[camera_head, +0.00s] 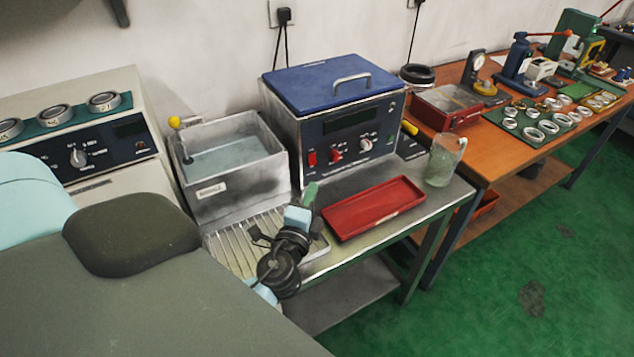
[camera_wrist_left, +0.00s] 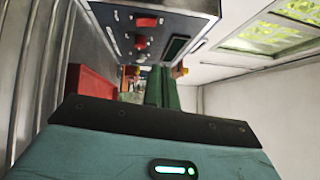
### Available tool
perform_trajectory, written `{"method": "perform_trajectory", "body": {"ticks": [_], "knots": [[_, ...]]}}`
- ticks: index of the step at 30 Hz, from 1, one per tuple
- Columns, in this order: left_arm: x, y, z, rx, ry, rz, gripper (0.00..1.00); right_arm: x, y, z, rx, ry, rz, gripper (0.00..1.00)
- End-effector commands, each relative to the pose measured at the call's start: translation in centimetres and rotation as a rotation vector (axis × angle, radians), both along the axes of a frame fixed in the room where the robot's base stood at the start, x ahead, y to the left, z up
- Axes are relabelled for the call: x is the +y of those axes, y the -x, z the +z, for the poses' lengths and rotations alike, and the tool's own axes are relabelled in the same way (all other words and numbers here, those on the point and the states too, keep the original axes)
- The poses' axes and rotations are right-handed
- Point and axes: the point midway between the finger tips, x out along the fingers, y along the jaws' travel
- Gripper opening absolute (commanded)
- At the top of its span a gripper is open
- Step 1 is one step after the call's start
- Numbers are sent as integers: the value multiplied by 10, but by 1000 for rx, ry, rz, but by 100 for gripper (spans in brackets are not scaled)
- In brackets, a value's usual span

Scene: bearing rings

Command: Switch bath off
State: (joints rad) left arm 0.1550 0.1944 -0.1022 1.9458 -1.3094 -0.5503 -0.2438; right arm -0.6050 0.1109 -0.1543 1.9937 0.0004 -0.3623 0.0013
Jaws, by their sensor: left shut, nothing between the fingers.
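The bath (camera_head: 345,120) is a metal box with a blue lid (camera_head: 328,82), closed, on the steel bench. Its dark front panel holds a red switch (camera_head: 312,158), a red knob (camera_head: 336,155), a grey knob (camera_head: 365,144) and a dark display. I cannot tell the switch's position. My left gripper (camera_head: 309,194) has green fingers, shut and empty, in front of the panel and below the red switch, apart from it. In the left wrist view the panel (camera_wrist_left: 165,18) fills the top, turned on its side, above the shut fingers (camera_wrist_left: 161,88). My right gripper is not in view.
An open tank of liquid (camera_head: 235,165) stands left of the bath, with a ribbed drain tray (camera_head: 240,250) in front. A red tray (camera_head: 374,208) and a glass jug (camera_head: 444,160) stand to the right. A wooden bench (camera_head: 480,150) with rings and tools lies beyond.

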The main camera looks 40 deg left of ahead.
Motion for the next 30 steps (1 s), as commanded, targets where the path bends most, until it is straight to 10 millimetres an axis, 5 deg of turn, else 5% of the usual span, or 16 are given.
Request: {"method": "perform_trajectory", "body": {"ticks": [8, 30], "knots": [[-9, 21, 1, 1, 0, 0, 0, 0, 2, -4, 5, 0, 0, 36], [-9, 21, 2, 0, 0, 0, 0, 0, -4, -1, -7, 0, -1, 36]]}}
